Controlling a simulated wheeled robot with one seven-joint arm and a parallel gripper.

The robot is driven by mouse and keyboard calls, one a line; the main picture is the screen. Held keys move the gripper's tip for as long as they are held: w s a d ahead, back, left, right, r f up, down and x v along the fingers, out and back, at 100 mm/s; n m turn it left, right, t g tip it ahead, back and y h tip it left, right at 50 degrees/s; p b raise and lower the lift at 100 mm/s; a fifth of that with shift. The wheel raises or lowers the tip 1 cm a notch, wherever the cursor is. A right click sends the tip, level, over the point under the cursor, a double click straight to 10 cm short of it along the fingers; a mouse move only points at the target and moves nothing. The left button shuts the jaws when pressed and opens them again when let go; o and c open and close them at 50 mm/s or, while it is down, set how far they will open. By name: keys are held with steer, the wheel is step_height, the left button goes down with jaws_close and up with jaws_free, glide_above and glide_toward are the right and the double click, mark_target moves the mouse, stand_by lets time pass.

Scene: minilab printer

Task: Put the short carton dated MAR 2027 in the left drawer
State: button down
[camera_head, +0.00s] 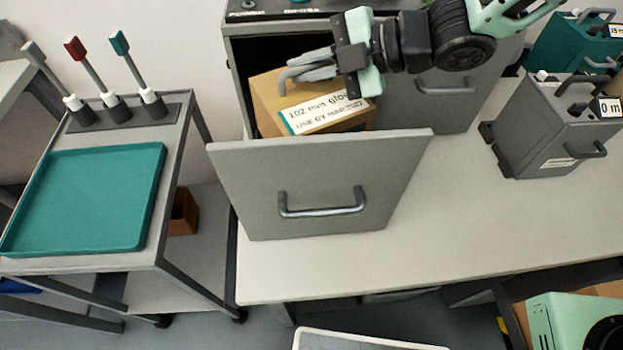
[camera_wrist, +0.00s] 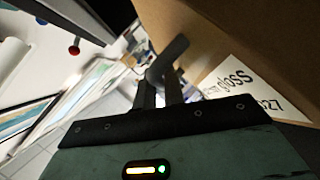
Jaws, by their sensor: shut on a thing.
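The carton (camera_head: 265,104) is a brown box with a white label reading "102 mm gloss" and a partly legible "USE BY" line. In the wrist view the carton (camera_wrist: 225,30) fills the upper right, and its label (camera_wrist: 235,85) shows "gloss" and "27". My gripper (camera_head: 290,74) is shut on the carton at its upper part. The carton is tilted in the head view and sits within the opening of the pulled-out left drawer (camera_head: 320,160), behind its front panel. Its lower part is hidden by that panel, so I cannot tell whether it touches the drawer floor.
The right drawer (camera_head: 450,105) is closed. A grey unit (camera_head: 545,135) and a teal unit (camera_head: 570,45) stand on the right of the white bench (camera_head: 440,210). A cart with a teal tray (camera_head: 85,200) and several upright tools is at left. The bench front is clear.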

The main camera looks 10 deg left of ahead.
steer(key=shift+f, duration=5)
steer(key=c, duration=1.9)
jaws_free()
steer(key=shift+f, duration=0.15)
steer(key=o, duration=0.4)
steer(key=shift+d, duration=0.1)
steer(key=shift+r, duration=0.25)
steer(key=v, duration=1.1)
steer(key=shift+d+r+b, duration=0.2)
steer(key=shift+d+b, duration=0.2)
